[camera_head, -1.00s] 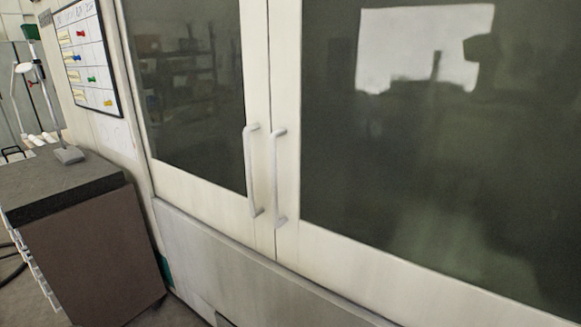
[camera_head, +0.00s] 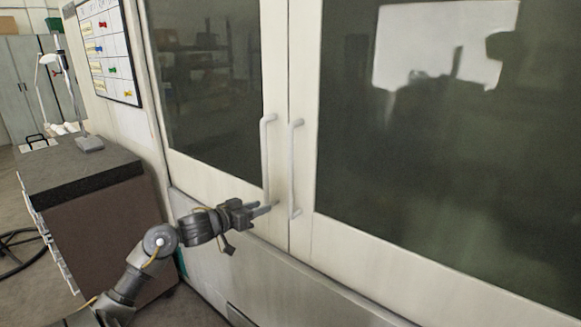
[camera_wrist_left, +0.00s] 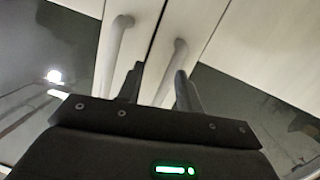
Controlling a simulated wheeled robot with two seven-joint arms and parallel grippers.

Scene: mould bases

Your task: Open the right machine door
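The right machine door (camera_head: 420,160) is a pale frame around a large dark window; it is shut against the left door (camera_head: 215,100). Its white vertical bar handle (camera_head: 293,170) stands beside the left door's handle (camera_head: 265,160). My left gripper (camera_head: 268,207) is near the lower ends of the handles. In the left wrist view my left gripper (camera_wrist_left: 160,80) is open, its two dark fingers apart. There the right handle (camera_wrist_left: 172,65) appears between the fingers and the left handle (camera_wrist_left: 115,45) lies outside them. I cannot tell whether they touch. My right gripper is out of view.
A dark-topped cabinet (camera_head: 85,170) stands at the left, close to the machine. A whiteboard (camera_head: 108,50) with coloured magnets hangs on the machine's side. The machine's lower panel (camera_head: 270,280) runs beneath the doors. The front of the right door is clear.

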